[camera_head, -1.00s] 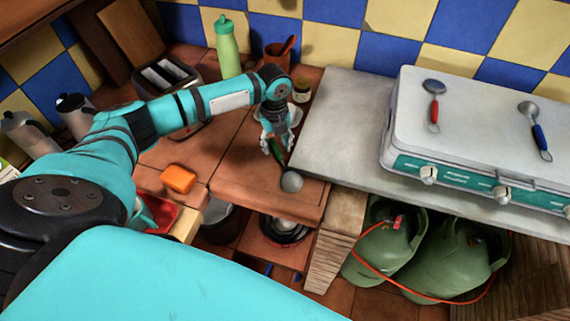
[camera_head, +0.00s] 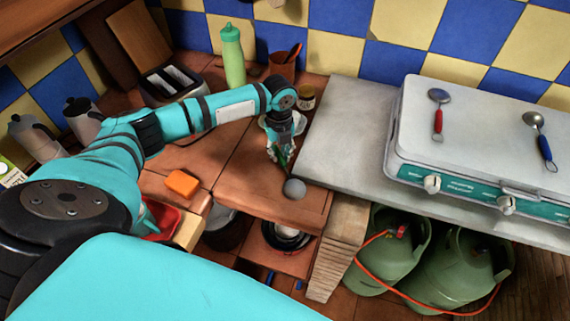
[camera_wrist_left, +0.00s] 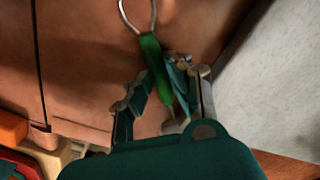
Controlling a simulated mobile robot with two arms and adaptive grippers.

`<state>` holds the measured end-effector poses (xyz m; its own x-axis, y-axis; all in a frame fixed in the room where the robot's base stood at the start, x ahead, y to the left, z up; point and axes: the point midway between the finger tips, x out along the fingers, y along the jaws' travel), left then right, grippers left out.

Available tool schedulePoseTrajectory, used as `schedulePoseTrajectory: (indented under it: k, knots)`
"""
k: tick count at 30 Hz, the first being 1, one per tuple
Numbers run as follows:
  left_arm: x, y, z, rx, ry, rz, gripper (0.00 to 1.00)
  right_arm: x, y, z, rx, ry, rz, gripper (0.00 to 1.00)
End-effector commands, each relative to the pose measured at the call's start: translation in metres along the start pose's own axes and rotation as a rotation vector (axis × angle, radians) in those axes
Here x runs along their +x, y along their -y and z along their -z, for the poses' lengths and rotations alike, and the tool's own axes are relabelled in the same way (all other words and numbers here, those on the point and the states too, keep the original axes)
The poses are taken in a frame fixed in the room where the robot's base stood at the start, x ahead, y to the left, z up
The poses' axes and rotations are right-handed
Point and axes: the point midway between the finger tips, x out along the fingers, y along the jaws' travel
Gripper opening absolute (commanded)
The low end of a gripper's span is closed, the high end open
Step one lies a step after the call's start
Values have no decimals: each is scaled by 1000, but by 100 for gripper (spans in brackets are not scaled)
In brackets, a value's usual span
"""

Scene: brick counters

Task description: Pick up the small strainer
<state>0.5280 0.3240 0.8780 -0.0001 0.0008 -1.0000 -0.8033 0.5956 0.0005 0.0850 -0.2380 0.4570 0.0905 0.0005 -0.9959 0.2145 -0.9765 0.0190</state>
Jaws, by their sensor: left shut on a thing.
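The small strainer has a green handle (camera_wrist_left: 150,60) with a metal loop at one end, in the left wrist view. Its round grey head (camera_head: 294,188) shows in the head view, near the front right of the brick counter (camera_head: 240,180). My left gripper (camera_head: 280,155) is over the counter behind the head. Its fingers (camera_wrist_left: 158,95) are on both sides of the handle and shut on it. In the wrist view, the gripper body hides most of the strainer's head. I cannot tell whether the strainer touches the counter. My right gripper is not in view.
A grey slab (camera_head: 345,130) borders the counter on the right. A white stove (camera_head: 480,110) there carries a red-handled (camera_head: 438,120) and a blue-handled utensil (camera_head: 544,146). A toaster (camera_head: 172,80), green bottle (camera_head: 232,55) and clay pot (camera_head: 282,66) stand behind. An orange sponge-like block (camera_head: 182,184) lies left.

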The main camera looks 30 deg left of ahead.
Motion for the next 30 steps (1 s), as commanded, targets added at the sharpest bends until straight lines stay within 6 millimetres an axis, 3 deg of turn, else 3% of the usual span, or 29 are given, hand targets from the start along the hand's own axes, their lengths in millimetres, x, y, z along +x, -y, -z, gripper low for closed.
schedulePoseTrajectory:
  k: [5,12,24,30]
  knots:
    - [-7,0,-1,0,0,2,0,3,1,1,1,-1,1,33]
    - [-36,1,2,2,0,3,0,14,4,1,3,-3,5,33]
    - [-42,20,101,7,-2,3,0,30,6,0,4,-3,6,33]
    - [-47,27,138,4,-1,2,0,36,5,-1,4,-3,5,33]
